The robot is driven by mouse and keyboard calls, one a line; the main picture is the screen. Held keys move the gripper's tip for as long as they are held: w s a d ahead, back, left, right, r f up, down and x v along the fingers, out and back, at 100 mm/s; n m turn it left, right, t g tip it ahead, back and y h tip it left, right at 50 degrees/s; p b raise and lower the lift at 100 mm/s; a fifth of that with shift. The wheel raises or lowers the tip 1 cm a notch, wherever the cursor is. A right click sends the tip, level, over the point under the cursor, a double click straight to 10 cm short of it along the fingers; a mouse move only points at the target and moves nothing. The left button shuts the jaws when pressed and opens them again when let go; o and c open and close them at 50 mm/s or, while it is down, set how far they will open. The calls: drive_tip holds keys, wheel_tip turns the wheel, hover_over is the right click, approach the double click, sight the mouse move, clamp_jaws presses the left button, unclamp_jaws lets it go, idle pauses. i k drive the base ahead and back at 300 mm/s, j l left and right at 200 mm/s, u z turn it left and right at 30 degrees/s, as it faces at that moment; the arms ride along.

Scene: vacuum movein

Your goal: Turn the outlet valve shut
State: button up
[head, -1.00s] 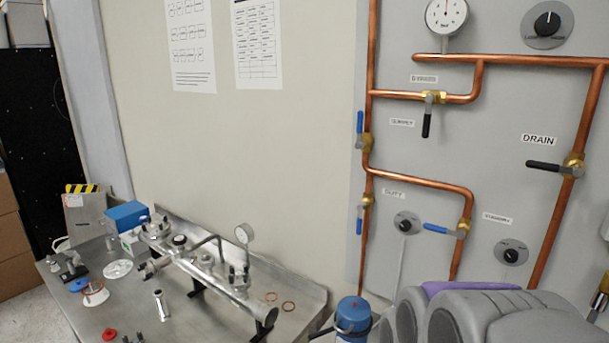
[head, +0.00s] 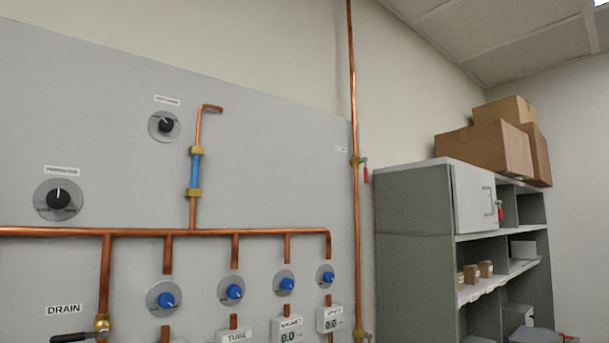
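I cannot make out a label reading outlet in the head view. A brass valve (head: 103,323) with a black lever handle (head: 70,338) sits at the lower left beside the DRAIN label (head: 64,309). Its lever lies about level, across the upright pipe. A brass valve with a red handle (head: 365,174) sits on the tall copper pipe (head: 354,90) at the panel's right edge. Its handle hangs down, and the small label (head: 341,149) to its left is too small to read. My gripper is not in view.
Several blue knobs (head: 166,299) sit in a row under the copper manifold (head: 270,232), with readout boxes (head: 329,319) below. A grey shelf cabinet (head: 412,210) with cardboard boxes (head: 487,148) on top stands at the right. The floor is out of view.

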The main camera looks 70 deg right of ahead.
sight(364, 160)
drive_tip(key=z, duration=2.8)
